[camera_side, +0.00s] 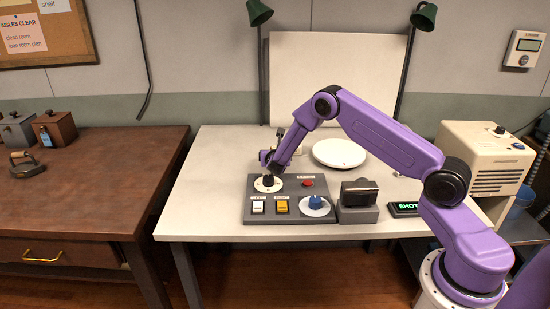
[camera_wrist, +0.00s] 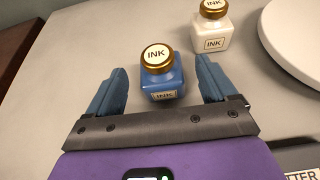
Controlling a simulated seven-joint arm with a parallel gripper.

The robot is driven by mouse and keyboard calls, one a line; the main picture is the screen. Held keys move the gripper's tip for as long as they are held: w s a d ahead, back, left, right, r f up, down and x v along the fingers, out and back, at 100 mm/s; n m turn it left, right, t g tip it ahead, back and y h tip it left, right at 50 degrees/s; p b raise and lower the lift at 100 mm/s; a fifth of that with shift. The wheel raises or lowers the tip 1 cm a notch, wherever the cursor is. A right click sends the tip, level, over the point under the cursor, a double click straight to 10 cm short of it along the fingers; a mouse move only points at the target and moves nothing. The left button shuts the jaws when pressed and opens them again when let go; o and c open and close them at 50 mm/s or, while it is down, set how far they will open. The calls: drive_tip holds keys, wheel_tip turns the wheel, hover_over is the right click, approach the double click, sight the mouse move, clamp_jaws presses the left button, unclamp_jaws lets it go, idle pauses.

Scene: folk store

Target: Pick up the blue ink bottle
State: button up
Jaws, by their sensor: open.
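The blue ink bottle (camera_wrist: 162,80) has a gold cap with an INK label on top and stands upright on the pale table in the wrist view. My gripper (camera_wrist: 160,66) is open, with one blue-grey finger on each side of the bottle and a gap beside it. In the side view my gripper (camera_side: 266,158) is low over the back left of the table, behind the control panel. I cannot make out the blue bottle there.
A white ink bottle (camera_wrist: 211,28) stands close by, beyond the right finger. A round white turntable (camera_side: 339,153) lies to the right. The grey control panel (camera_side: 272,211) with buttons and a knob is in front. A backboard (camera_side: 333,70) stands behind.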

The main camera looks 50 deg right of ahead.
drive_tip(key=shift+f+x, duration=0.15)
drive_tip(key=shift+x, duration=0.65)
drive_tip(key=shift+f+x, duration=0.15)
drive_tip(key=shift+x, duration=0.7)
drive_tip(key=shift+s+a, duration=0.1)
drive_tip(key=c, duration=1)
drive_tip(key=shift+c, duration=0.6)
drive_tip(key=shift+r, duration=0.2)
